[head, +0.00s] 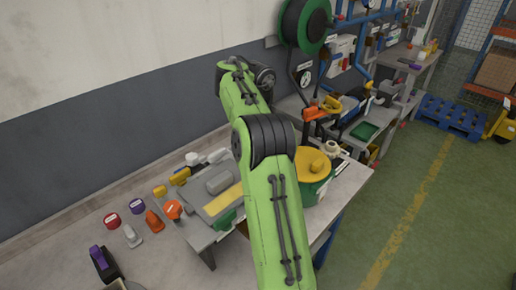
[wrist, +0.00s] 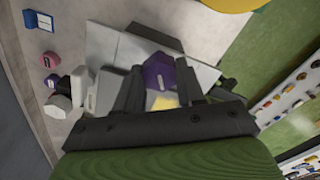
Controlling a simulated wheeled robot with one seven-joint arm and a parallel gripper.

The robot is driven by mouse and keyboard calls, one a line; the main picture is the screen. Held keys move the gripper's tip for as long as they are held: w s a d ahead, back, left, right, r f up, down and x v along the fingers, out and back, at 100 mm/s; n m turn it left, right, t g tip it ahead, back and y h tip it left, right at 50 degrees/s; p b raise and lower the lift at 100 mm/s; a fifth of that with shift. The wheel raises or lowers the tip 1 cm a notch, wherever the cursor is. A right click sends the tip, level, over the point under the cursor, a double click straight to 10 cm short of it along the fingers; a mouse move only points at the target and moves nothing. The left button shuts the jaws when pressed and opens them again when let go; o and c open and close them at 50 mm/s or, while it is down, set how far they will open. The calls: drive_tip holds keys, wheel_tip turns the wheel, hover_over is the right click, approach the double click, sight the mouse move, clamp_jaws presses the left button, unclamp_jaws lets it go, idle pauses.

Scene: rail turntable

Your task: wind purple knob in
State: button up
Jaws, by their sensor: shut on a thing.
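In the wrist view the purple knob (wrist: 158,72) sits between the two dark fingers of my gripper (wrist: 160,84), which is shut on it. A small pale label shows on the knob. A yellow patch (wrist: 163,102) shows just below it, close to the gripper body. Behind the knob is a light grey plate (wrist: 112,45) with a dark grey block on its edge. How far the knob is wound in cannot be told. In the head view my green arm reaches over the bench; my fingers and the held knob cannot be made out there.
A round purple piece (head: 137,206), a red one (head: 112,220) and orange ones (head: 173,209) stand on the bench at left. A green pot with a yellow lid (head: 313,163) stands right of my arm. The green floor (head: 440,215) at right is open.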

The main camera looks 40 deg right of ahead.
idle(0.4)
drive_tip(key=o, duration=1)
drive_tip(key=shift+o, duration=0.2)
wheel_tip(320, 180, up, 16)
drive_tip(key=p, duration=1.1)
drive_tip(key=shift+p, duration=0.3)
drive_tip(key=shift+f, duration=0.15)
